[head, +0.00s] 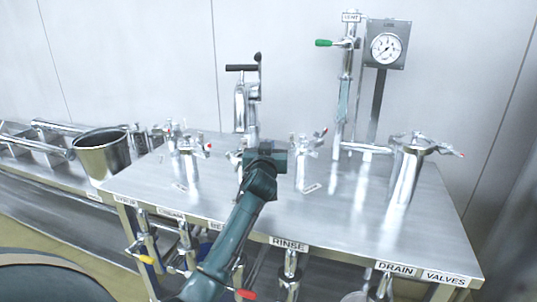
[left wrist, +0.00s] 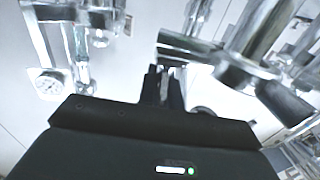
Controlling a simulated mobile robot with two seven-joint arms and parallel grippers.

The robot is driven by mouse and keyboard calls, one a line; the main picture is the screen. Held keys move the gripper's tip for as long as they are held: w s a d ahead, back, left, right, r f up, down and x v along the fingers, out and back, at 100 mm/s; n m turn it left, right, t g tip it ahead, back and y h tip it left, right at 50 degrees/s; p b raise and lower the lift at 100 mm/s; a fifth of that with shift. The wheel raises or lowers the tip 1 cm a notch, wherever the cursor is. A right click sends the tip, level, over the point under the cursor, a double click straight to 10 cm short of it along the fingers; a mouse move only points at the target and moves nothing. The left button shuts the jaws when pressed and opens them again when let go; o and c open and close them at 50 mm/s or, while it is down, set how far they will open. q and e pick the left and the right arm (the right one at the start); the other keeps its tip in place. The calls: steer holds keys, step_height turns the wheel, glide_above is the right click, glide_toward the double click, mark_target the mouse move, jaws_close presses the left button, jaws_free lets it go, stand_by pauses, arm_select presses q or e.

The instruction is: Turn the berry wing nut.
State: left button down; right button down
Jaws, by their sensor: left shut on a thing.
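My left gripper (head: 262,152) reaches over the middle of the steel table. It is at the fitting below the hand pump, between two steel canisters. In the left wrist view its dark fingers (left wrist: 167,88) are close together, shut on a small part at a steel fitting. I take this part to be the berry wing nut. The gripper mostly hides it, so its colour and angle cannot be told. A horizontal steel cylinder (left wrist: 188,45) is just beyond the fingertips. My right gripper is not in view.
Left canister (head: 190,168), right canister (head: 304,172) and a larger lidded vessel (head: 405,175) stand on the table (head: 345,215). The hand pump (head: 241,105) rises behind my gripper. A gauge (head: 386,47) and pipework stand behind. A steel pot (head: 102,155) is at left. The table's front right is clear.

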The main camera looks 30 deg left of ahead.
arm_select(q)
steer(key=c, duration=1.6)
jaws_free()
steer(key=v, duration=1.3)
steer(key=shift+s+b, duration=0.1)
steer(key=shift+b, duration=0.2)
